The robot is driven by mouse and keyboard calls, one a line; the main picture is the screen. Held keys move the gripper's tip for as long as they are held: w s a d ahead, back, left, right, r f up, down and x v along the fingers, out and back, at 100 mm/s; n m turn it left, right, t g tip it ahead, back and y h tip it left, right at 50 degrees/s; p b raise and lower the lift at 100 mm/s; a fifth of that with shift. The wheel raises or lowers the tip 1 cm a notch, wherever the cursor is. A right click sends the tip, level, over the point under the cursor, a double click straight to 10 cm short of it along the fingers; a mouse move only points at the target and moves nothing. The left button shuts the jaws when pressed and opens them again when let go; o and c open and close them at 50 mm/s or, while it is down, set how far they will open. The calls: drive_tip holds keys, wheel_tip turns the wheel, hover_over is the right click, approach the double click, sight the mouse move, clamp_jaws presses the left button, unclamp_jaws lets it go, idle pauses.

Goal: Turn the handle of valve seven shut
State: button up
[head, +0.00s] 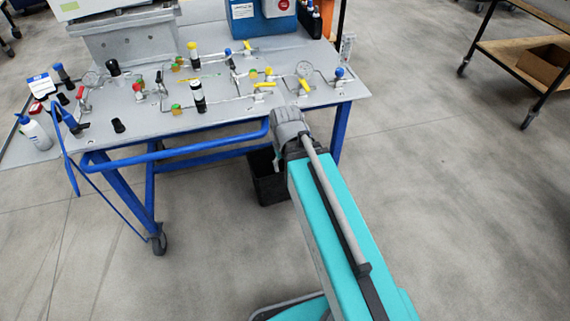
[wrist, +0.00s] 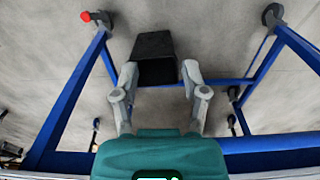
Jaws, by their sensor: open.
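Several valves with coloured handles are set in piping on the table (head: 215,118) in the head view. Yellow lever handles show at the right, one at the front (head: 265,85) and one at the back (head: 249,46); a red handle (head: 80,93) is at the left. I cannot read any number, so I cannot tell which is valve seven. My gripper shows in the wrist view (wrist: 158,72), open and empty, with its fingers apart. It points down toward the floor by the table's blue frame.
A black bin (head: 267,178) stands on the floor under the table's right end; it also shows in the wrist view (wrist: 154,46). A white bottle (head: 34,132) stands at the far left. A shelf cart (head: 520,50) is at the right. The floor between is clear.

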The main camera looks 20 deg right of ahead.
drive_tip(key=shift+f, duration=0.1)
idle(0.3)
drive_tip(key=shift+s, duration=0.65)
drive_tip(key=shift+a, duration=0.1)
